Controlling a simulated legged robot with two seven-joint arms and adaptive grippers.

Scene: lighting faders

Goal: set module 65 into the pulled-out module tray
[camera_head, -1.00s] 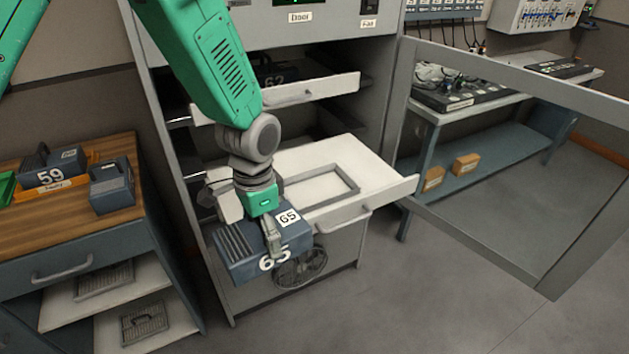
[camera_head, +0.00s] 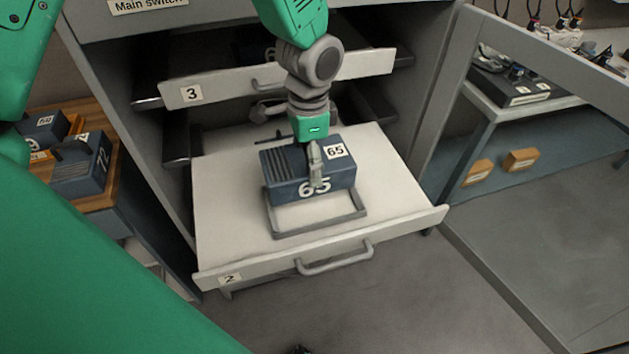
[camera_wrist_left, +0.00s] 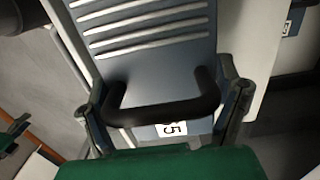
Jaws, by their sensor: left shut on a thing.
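Module 65 (camera_head: 284,188) is a dark blue box with ribs on top and white number labels. My left gripper (camera_head: 315,168) is shut on its handle. In the left wrist view the dark handle (camera_wrist_left: 165,112) crosses between the fingers, with the ribbed top of the module beyond. The pulled-out module tray (camera_head: 222,225) is a white drawer labelled 2, with a raised grey rectangular frame (camera_head: 320,226) on it. The module covers the rear part of this frame; the front part shows. I cannot tell whether the module touches the tray.
A tray labelled 3 (camera_head: 225,92) is partly out above and behind. At the left, module 72 (camera_head: 80,172) and another module stand on a wooden-topped cabinet. An open cabinet door (camera_head: 452,110) stands at the right.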

